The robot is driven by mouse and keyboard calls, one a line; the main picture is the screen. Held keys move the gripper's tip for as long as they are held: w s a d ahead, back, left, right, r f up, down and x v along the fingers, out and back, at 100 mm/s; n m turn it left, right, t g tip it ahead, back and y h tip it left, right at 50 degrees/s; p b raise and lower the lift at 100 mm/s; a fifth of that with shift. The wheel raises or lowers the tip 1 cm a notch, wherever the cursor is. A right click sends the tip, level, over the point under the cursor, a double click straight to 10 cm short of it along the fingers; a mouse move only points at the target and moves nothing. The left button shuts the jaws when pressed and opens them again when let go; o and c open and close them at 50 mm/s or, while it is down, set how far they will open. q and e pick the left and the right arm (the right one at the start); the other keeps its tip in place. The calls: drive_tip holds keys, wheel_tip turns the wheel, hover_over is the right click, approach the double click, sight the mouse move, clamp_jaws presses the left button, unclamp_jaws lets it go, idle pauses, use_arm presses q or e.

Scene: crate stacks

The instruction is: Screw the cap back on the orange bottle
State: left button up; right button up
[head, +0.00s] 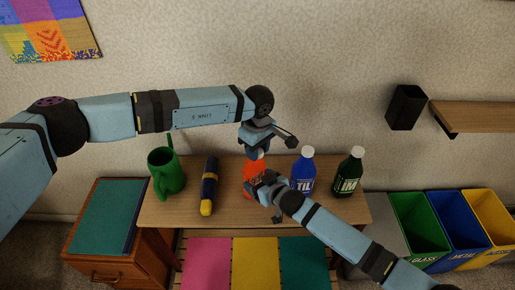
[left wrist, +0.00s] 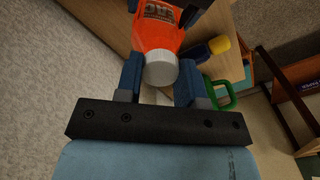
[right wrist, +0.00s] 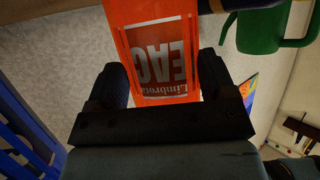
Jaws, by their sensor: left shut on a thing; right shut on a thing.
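The orange bottle (head: 249,178) is at the middle of the wooden table, its lower part partly covered by my right gripper (head: 262,181). In the right wrist view the bottle (right wrist: 150,38) sits between the fingers, which are shut on its labelled body. My left gripper (head: 257,151) is above the bottle, pointing down. In the left wrist view the white cap (left wrist: 160,70) is between its fingers, which are shut on it. The cap is at the top of the orange bottle (left wrist: 158,35); I cannot tell how tightly it sits. Whether the bottle touches the table is hidden.
The blue bottle is close to my right gripper. Bins (head: 420,225) stand at the right.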

use_arm(q)
drive_tip(key=shift+m, duration=1.2)
drive_tip(key=o, duration=1.1)
wheel_tip(320, 180, up, 12)
drive_tip(key=shift+d, duration=0.1)
use_arm(e)
drive_tip(key=o, duration=1.2)
drive_tip(key=shift+o, duration=0.2)
